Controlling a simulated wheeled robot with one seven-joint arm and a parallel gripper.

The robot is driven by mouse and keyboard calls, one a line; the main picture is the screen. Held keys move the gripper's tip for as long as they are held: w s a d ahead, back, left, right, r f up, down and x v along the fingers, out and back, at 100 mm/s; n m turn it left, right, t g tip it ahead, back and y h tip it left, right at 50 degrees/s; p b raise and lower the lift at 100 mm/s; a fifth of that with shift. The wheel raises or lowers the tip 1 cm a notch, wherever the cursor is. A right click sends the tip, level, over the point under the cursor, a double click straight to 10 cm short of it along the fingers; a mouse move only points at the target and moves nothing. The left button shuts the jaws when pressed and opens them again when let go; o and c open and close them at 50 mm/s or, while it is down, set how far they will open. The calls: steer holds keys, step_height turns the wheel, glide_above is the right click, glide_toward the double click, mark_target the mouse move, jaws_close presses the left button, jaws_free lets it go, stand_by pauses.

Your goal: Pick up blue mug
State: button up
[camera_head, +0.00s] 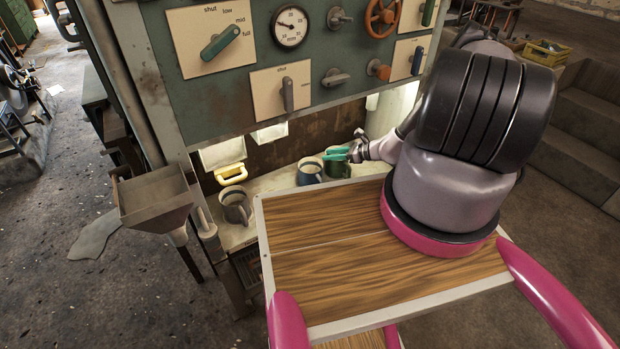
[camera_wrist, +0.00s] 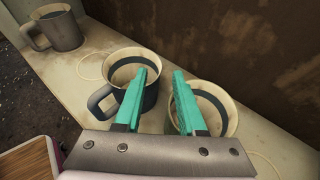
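The blue mug (camera_head: 309,175) stands upright on the pale ledge under the control panel, between two other mugs. In the wrist view, the blue mug (camera_wrist: 151,98) is left of centre with its handle to the left. My gripper (camera_head: 334,153) is above the blue mug and the green mug beside it. In the wrist view, my gripper (camera_wrist: 165,68) is open, its two teal fingers apart with nothing between them. The left finger overlaps the blue mug's right side in the picture; the right finger overlaps the green mug. Contact cannot be told.
The green mug (camera_head: 337,165) stands close right of the blue one. A grey mug (camera_head: 236,206) stands farther left on the ledge (camera_head: 262,184). The panel (camera_head: 230,95) overhangs the ledge; a wooden tray top (camera_head: 330,260) is in front.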

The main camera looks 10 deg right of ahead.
mark_target(310, 169)
steer(key=x, duration=0.3)
steer(key=f+x, duration=0.1)
steer(key=x, duration=0.1)
steer(key=shift+a, duration=0.2)
jaws_close()
stand_by(1.2)
